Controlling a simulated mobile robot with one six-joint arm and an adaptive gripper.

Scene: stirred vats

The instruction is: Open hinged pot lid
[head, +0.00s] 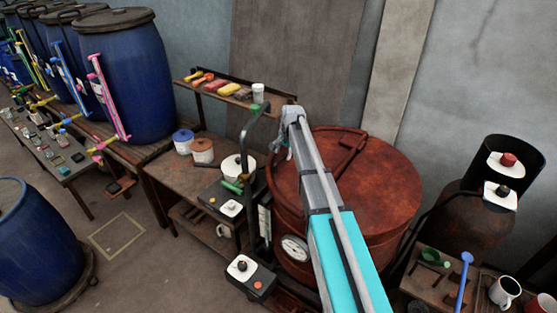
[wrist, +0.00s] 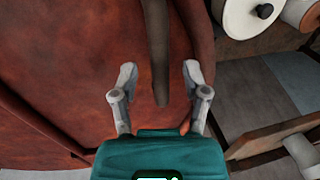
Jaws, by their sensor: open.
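The large rust-red vat (head: 375,240) stands right of centre in the head view, with its round flat lid (head: 385,185) down on the rim. A raised red bracket (head: 350,150) crosses the lid's far part. My gripper (head: 281,150) is at the lid's left edge, partly hidden by my arm. In the wrist view my gripper (wrist: 160,74) is open, with its fingers on either side of a dark rounded bar (wrist: 158,45). I cannot tell whether they touch it or whether the bar belongs to the lid. Rust-red surface (wrist: 65,65) fills the left of that view.
A wooden bench (head: 165,170) left of the vat holds a white pot (head: 243,162) and small tubs. A green-grey pipe (head: 246,128) rises close to my gripper. A dark cylinder (head: 513,160) stands at right. Blue barrels (head: 135,75) line the left; open floor lies between.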

